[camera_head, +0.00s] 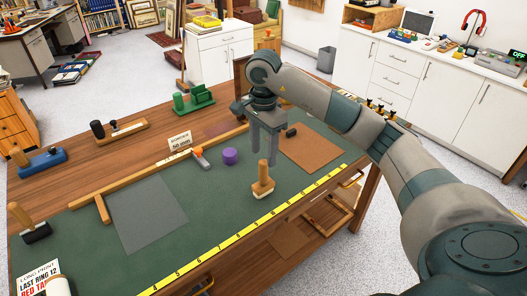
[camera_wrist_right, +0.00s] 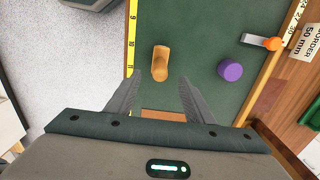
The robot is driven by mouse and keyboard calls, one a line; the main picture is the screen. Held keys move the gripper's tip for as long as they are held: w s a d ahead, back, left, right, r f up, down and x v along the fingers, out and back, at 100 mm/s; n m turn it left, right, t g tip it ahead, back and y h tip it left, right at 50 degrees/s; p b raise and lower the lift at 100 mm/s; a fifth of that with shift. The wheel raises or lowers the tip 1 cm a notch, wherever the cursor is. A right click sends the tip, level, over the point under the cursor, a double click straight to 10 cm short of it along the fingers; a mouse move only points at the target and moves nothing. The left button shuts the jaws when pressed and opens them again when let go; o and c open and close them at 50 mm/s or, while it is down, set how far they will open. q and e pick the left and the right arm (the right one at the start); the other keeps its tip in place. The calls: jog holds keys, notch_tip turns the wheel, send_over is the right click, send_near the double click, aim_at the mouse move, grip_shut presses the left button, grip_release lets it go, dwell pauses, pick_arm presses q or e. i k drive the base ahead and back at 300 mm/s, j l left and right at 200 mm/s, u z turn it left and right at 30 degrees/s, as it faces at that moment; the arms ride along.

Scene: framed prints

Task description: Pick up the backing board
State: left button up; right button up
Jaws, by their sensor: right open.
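A flat brown board (camera_head: 312,150), which looks like the backing board, lies on the green mat (camera_head: 225,190) at the right of the bench. A small dark piece (camera_head: 291,131) shows at its left edge. In the right wrist view a strip of brown board (camera_wrist_right: 163,115) shows between the finger bases; the rest is hidden by my gripper. My right gripper (camera_head: 265,152) is open and empty, fingers pointing down, just left of the board in the head view; its fingers also show in the wrist view (camera_wrist_right: 159,80). My left gripper is not in view.
A wooden-handled tool (camera_head: 263,183) stands near the yellow ruler (camera_head: 262,225), close to my right gripper. A purple cylinder (camera_head: 230,156) and an orange-tipped tool (camera_head: 199,155) are left of it. A grey sheet (camera_head: 150,213) lies further left on the mat.

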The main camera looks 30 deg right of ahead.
aim_at(311, 150)
jog(key=z, duration=1.4)
